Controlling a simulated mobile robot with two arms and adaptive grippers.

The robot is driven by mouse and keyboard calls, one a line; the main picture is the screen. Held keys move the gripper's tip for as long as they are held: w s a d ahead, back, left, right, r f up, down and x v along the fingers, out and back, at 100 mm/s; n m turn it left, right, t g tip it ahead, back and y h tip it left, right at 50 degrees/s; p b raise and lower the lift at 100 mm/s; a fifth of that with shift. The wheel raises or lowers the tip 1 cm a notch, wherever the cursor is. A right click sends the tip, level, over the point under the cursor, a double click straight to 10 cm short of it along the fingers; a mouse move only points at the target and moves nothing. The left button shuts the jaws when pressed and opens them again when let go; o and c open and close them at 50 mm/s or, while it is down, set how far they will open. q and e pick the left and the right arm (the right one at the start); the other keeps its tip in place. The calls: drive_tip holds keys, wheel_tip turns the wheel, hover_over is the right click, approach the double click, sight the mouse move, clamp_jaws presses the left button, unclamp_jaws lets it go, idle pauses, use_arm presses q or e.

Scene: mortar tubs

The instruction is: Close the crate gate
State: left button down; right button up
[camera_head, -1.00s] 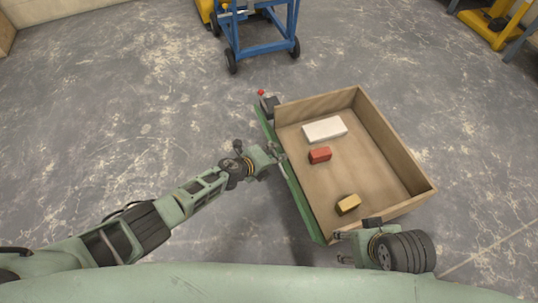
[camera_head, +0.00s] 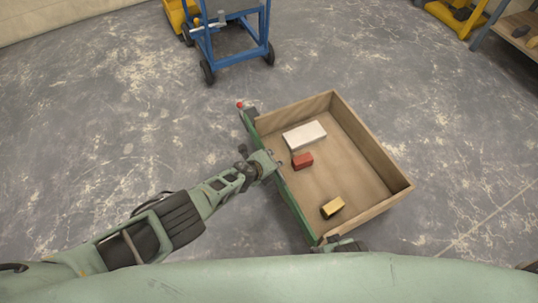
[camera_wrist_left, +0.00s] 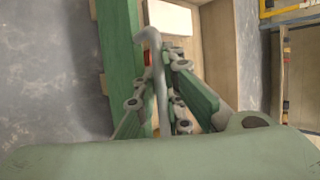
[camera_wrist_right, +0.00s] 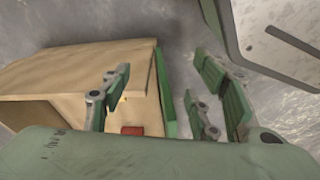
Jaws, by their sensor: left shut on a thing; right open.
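The wooden crate (camera_head: 393,197) stands open-topped on the floor. Its green gate (camera_head: 291,205) runs along the crate's left side, and looks close against it; I cannot tell if any gap is left. A dark latch with a red tip (camera_head: 240,104) sits at the gate's far end. My left gripper (camera_head: 274,164) is shut on the grey curved gate handle (camera_wrist_left: 154,45), near the middle of the gate. My right gripper (camera_wrist_right: 155,88) is open and empty, close to the crate's near end; in the head view it is mostly hidden behind my body.
Inside the crate lie a white block (camera_head: 304,135), a red block (camera_head: 302,160) and a yellow block (camera_head: 332,207). A blue cart (camera_head: 236,35) stands beyond the crate. A shelf (camera_head: 515,30) is at the far right.

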use_arm(q)
drive_tip(key=shift+d+p, duration=0.3)
drive_tip(key=shift+d, duration=0.15)
use_arm(e)
drive_tip(key=shift+s+d+f, duration=0.1)
drive_tip(key=shift+s+f, duration=0.1)
drive_tip(key=shift+f, duration=0.5)
drive_tip(key=shift+s+f, duration=0.15)
drive_tip(key=shift+f, duration=0.55)
